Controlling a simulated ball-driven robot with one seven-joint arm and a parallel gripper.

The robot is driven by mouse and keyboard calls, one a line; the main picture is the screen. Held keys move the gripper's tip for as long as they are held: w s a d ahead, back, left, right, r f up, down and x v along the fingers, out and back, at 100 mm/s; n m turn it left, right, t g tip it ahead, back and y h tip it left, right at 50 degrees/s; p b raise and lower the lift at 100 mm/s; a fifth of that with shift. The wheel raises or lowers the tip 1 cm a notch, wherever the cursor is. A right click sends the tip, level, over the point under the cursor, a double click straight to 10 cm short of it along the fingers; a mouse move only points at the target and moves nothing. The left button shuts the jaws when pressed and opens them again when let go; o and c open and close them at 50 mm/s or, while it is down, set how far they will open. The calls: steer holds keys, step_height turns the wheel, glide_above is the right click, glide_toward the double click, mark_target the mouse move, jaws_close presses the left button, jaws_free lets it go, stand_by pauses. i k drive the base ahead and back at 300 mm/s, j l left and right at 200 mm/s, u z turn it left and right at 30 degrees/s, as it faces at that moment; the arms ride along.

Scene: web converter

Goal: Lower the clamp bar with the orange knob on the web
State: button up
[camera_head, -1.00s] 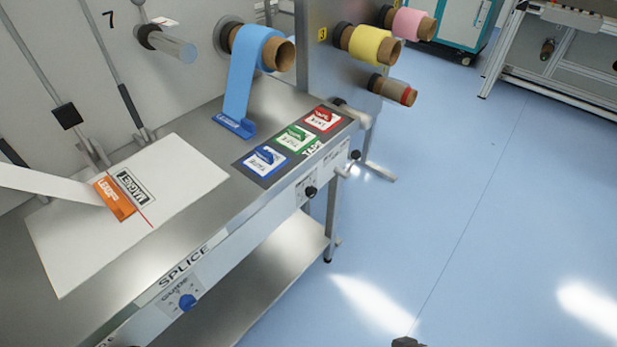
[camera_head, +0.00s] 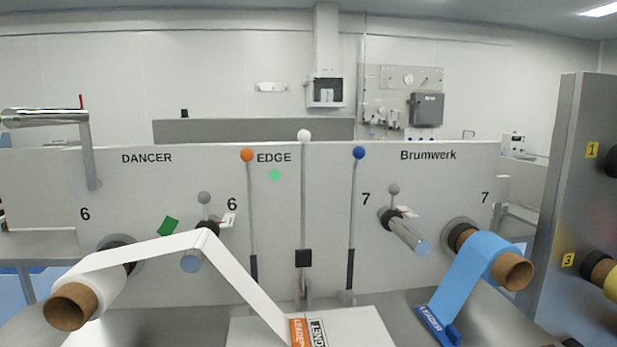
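The orange knob (camera_head: 247,155) tops a thin upright lever (camera_head: 252,220) at the left of three levers on the machine's grey panel. The lever stands upright with a dark sleeve low down. The clamp bar itself cannot be made out. My gripper is not in view.
A white-knobbed lever (camera_head: 304,136) and a blue-knobbed lever (camera_head: 358,153) stand right of the orange one. A blue roll (camera_head: 485,258) with its blue leader hangs at the right. A roller (camera_head: 408,234) juts out between. A grey cabinet side (camera_head: 575,160) bounds the right.

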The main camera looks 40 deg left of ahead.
mark_target(246, 154)
steer(key=u, duration=1.4)
